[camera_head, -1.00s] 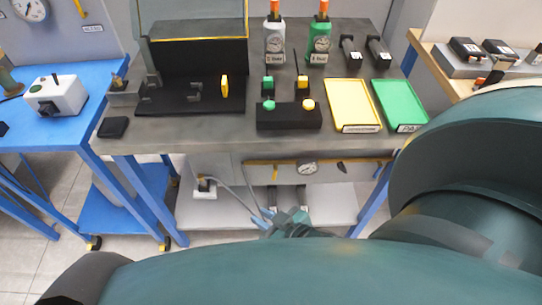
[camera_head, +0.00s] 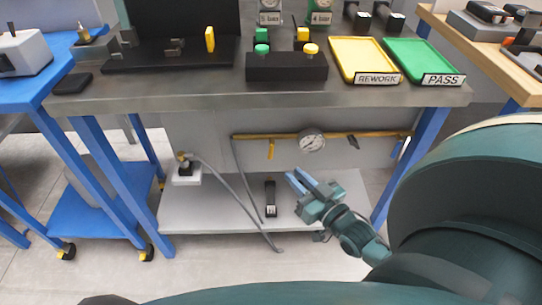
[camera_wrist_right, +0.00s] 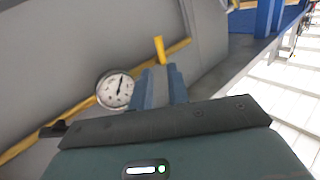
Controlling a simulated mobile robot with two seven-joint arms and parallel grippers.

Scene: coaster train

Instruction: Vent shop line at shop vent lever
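A yellow shop air pipe (camera_head: 375,135) runs along the grey panel under the bench. A yellow lever (camera_head: 270,149) hangs from its left part, and a dark lever (camera_head: 353,142) sits near its right end; I cannot read which is the vent lever. A round white gauge (camera_head: 312,142) sits between them. My right gripper (camera_head: 294,177) is open and empty, below the pipe and apart from it. In the right wrist view the yellow lever (camera_wrist_right: 159,49) appears beyond the gap between the blue fingers (camera_wrist_right: 160,74). The dark lever (camera_wrist_right: 54,129) is at left. My left gripper is not in view.
Grey hoses (camera_head: 235,195) hang down across the lower shelf (camera_head: 215,215). A small valve block (camera_head: 186,172) and a dark labelled item (camera_head: 270,197) are there. The bench top (camera_head: 200,92) overhangs above; a blue leg (camera_head: 408,165) stands at right.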

